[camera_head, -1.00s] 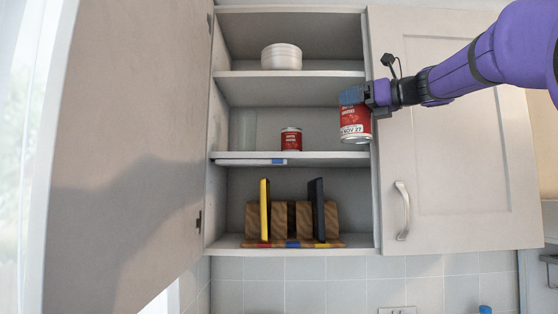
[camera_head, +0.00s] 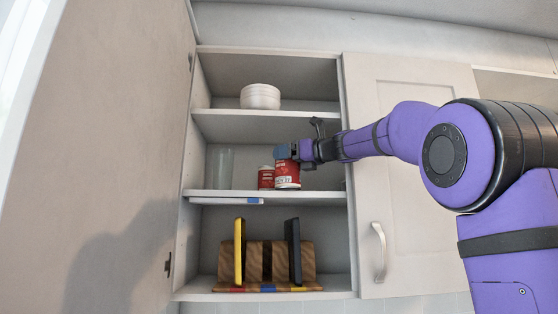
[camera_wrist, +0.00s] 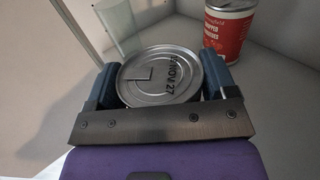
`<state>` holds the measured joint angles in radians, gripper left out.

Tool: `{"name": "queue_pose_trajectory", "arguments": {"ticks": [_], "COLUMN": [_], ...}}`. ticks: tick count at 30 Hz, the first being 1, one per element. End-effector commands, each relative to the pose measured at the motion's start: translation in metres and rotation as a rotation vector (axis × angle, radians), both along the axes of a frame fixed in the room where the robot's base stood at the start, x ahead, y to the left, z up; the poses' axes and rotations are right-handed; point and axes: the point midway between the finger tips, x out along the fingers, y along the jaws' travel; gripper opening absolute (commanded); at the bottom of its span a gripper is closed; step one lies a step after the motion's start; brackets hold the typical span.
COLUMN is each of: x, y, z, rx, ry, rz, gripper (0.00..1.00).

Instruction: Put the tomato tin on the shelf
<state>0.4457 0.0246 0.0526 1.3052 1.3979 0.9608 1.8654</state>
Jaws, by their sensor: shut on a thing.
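The tomato tin (camera_head: 287,176), red with a white lower band, is in my gripper (camera_head: 283,153) at the middle shelf (camera_head: 225,193) of the open wall cabinet. In the wrist view, its round metal lid (camera_wrist: 160,75) with a printed date sits between my two blue fingers. My gripper is shut on it. The tin is upright, its base close to the shelf board; I cannot tell whether it touches. A second, smaller-looking red tin (camera_head: 266,178) stands just left of it, and it also shows at the wrist view's top right (camera_wrist: 228,30).
A clear glass (camera_head: 222,168) stands left on the middle shelf. White bowls (camera_head: 260,96) are stacked above. A wooden rack (camera_head: 253,262) with a yellow board (camera_head: 240,250) and a dark board (camera_head: 293,250) is below. The open cabinet door (camera_head: 110,150) is at left; a closed door (camera_head: 410,180) is at right.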

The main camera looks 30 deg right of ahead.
Motion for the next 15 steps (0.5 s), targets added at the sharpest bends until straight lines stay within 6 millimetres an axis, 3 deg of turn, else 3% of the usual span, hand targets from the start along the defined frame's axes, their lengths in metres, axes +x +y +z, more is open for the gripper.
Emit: {"name": "queue_pose_trajectory", "arguments": {"ticks": [9,15], "x": [0.036,0.036], "y": [0.011,0.011], "z": [0.0,-0.001], "rx": [0.001,0.0], "ry": [-0.002,-0.002], "rz": [0.002,0.0], "gripper": [0.33,0.33]}}
